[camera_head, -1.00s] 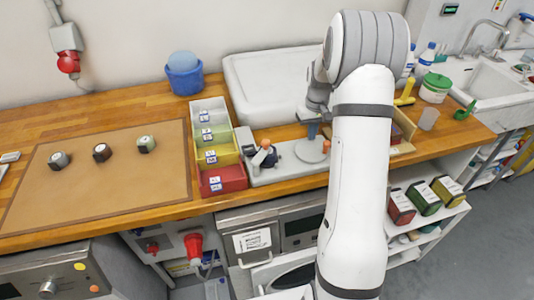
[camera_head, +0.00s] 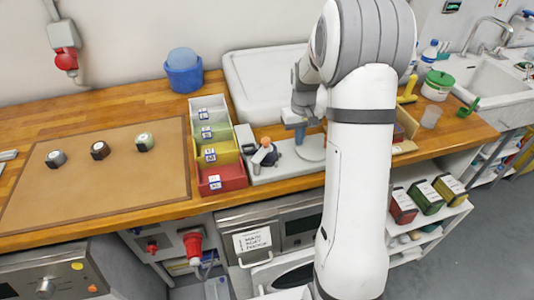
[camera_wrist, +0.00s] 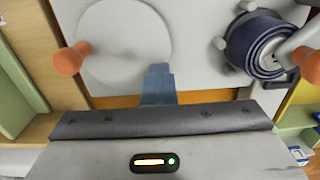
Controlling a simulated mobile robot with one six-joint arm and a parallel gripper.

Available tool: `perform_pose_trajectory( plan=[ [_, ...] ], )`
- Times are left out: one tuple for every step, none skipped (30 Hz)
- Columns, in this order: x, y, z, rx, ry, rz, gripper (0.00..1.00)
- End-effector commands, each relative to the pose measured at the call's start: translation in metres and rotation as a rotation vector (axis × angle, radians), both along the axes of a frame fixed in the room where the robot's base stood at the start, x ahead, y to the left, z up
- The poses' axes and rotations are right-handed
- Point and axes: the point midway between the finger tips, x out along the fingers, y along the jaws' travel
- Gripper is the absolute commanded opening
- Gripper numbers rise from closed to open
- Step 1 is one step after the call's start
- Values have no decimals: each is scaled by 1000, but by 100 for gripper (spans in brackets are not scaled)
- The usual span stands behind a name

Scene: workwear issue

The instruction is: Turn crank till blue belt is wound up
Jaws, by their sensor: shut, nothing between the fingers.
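A light grey winding device (camera_head: 285,170) stands on the wooden worktop. At its left in the head view is a dark blue belt roll (camera_head: 271,158), with a pale crank arm and orange knob (camera_head: 266,143) over it. The wrist view shows this roll (camera_wrist: 255,45) at the right, wound in layers, its knob (camera_wrist: 309,64) at the edge. A pale disc (camera_wrist: 125,42) with another orange knob (camera_wrist: 70,60) is at the left. My gripper (camera_wrist: 158,70) is shut and empty, its blue-grey fingertips over the gap near the disc, apart from both knobs. My arm hides the device's right end in the head view.
Colored bins (camera_head: 222,178) stand close left of the device. A white basin (camera_head: 265,80) stands behind it. A blue tub (camera_head: 184,79) stands at the back.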

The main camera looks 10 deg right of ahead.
Motion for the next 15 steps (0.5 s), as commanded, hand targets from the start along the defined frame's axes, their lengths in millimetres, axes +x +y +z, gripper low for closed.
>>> perform_pose_trajectory(
  plan=[
    [-4, 2, -1, 0, -1, 1, 0],
    [-6, 3, 0, 0, -1, 1, 0],
    [-8, 4, 0, 0, -1, 0, 0],
    [-10, 4, 0, 0, -1, 0, 0],
    [-11, 4, -1, -1, -1, 0, 0],
    [-14, 5, -1, -1, -2, 0, 0],
    [-17, 5, -2, -1, -1, 0, 0],
    [-20, 6, -2, -1, -1, 0, 0],
    [-23, 6, -2, -1, -2, 0, 0],
    [-24, 6, -2, -1, -2, -1, 0],
    [-26, 6, -3, -1, -1, -1, 0],
    [-28, 5, -3, 0, -1, -1, 0],
    [-30, 4, -3, 0, -1, -2, 0],
    [-33, 3, -3, 0, -1, -2, 0],
    [-36, 2, -4, -1, -2, -2, 0]
  ],
)
